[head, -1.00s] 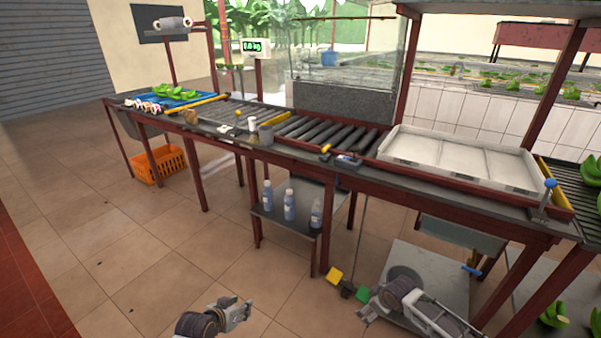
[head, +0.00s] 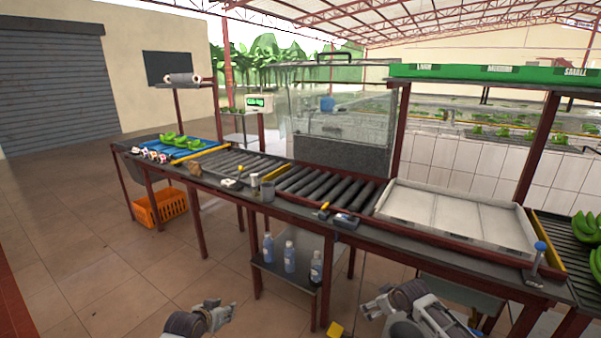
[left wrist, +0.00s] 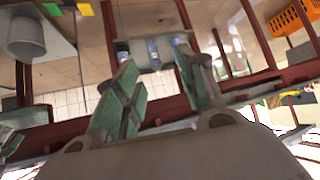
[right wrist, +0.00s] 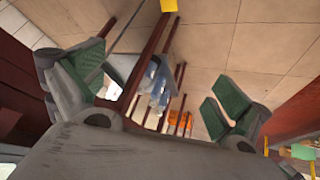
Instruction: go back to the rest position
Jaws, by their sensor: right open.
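My left gripper (head: 224,312) is at the bottom of the head view, in front of the work table and apart from it. In the left wrist view its green-padded fingers (left wrist: 158,62) stand apart with nothing between them. My right gripper (head: 370,307) is further right at the bottom of the head view, low in front of the table. In the right wrist view its green-padded fingers (right wrist: 150,80) are wide apart and empty.
The long roller table (head: 325,222) runs across the view, with a white tray (head: 385,205) on top. Bottles (head: 289,257) stand on a lower shelf. An orange crate (head: 160,208) sits under the left end. The tiled floor (head: 110,290) at front left is clear.

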